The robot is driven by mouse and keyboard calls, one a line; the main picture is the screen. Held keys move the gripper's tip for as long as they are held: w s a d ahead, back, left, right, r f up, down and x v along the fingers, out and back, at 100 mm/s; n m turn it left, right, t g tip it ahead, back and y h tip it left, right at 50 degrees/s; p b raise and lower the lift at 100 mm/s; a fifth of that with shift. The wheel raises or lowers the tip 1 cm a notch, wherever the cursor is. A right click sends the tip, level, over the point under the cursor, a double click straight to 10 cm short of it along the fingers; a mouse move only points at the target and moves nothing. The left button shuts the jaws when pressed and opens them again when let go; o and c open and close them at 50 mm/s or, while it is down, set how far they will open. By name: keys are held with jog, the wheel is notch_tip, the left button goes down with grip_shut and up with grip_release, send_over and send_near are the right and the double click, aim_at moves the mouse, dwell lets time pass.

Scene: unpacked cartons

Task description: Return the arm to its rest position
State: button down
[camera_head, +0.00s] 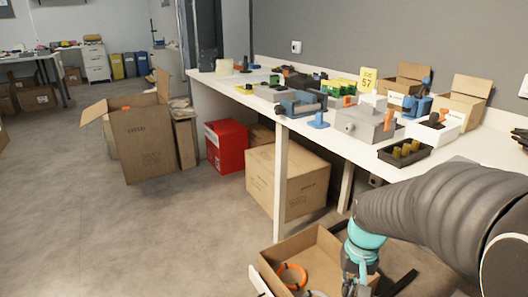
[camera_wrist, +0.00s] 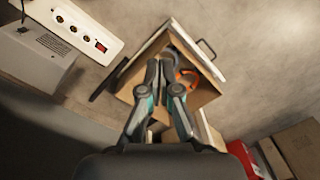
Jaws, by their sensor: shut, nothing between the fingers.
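My gripper (camera_wrist: 160,66) is shut and empty. My arm reaches in from the right edge, bent downward beside the workbench. The open carton (camera_head: 318,245) holds an orange ring (camera_head: 292,275), which also shows in the wrist view (camera_wrist: 188,76).
The white workbench (camera_head: 460,165) stands close to my arm, crowded with tools, boxes and a black tray (camera_head: 404,153). A closed carton (camera_head: 287,180) and a red box (camera_head: 226,145) sit under it. An open carton (camera_head: 145,140) stands left. Floor at the left front is clear.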

jog(key=s+a+r+n+t+p, duration=0.1)
jog(key=s+a+r+t, duration=0.1)
jog(key=s+r, duration=0.3)
jog(key=s+a+r+n+t+p, duration=0.1)
jog(key=s+r+t, duration=0.2)
jog(key=r, duration=0.7)
jog(key=s, duration=0.2)
jog(key=shift+s+a+t+h, duration=0.3)
jog(key=shift+s+a+t, duration=0.1)
